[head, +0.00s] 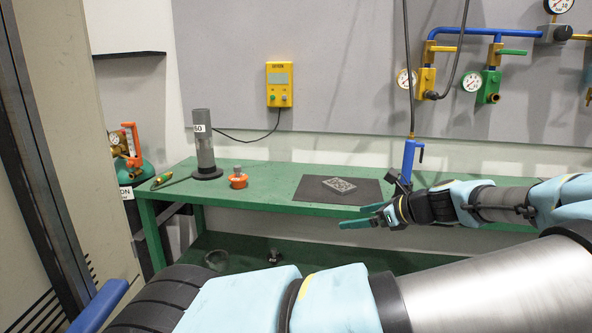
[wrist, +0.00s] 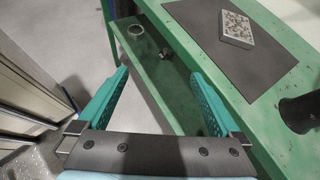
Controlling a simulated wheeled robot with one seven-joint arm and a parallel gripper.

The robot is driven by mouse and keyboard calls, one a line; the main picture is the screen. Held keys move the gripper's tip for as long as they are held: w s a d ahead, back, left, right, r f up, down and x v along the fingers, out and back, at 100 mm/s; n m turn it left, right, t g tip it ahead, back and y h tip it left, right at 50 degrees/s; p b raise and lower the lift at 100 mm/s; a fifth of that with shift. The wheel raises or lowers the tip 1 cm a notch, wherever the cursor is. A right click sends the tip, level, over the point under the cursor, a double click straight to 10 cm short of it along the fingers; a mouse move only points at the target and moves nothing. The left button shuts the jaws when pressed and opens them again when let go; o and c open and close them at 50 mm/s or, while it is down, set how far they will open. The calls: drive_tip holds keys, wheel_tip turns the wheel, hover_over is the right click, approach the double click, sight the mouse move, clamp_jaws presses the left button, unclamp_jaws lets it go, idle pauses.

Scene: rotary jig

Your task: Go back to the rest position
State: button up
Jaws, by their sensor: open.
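My gripper (head: 366,216) is in front of the right part of the green table, close to its front edge in the picture. Its two teal fingers stand apart with nothing between them. In the wrist view my gripper (wrist: 160,95) is open above the floor and the table's lower shelf (wrist: 165,95). My forearm, with light blue covers, comes in from the right in the head view.
The green table (head: 270,192) holds a dark mat (head: 310,192) with a grey patterned block (head: 340,185), an orange-based part (head: 238,181) and a grey cylinder (head: 205,145). A blue tool (head: 409,158) stands near my wrist. Pipes and gauges (head: 470,80) hang on the wall.

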drive_tip(key=s+a+f+n+g+h, duration=0.2)
drive_tip(key=s+a+f+n+g, duration=0.15)
drive_tip(key=a+n, duration=0.35)
drive_tip(key=s+a+f+n+g+h, duration=0.1)
drive_tip(key=s+a+f+n+g, duration=0.3)
drive_tip(key=a, duration=0.6)
drive_tip(key=s+a+r+n+h, duration=0.5)
drive_tip(key=r+n, duration=0.4)
drive_tip(key=n, duration=0.5)
drive_tip(key=shift+s+a+r, duration=0.2)
drive_tip(key=shift+s+a, duration=0.1)
drive_tip(key=shift+s, duration=0.25)
drive_tip(key=shift+c, duration=0.2)
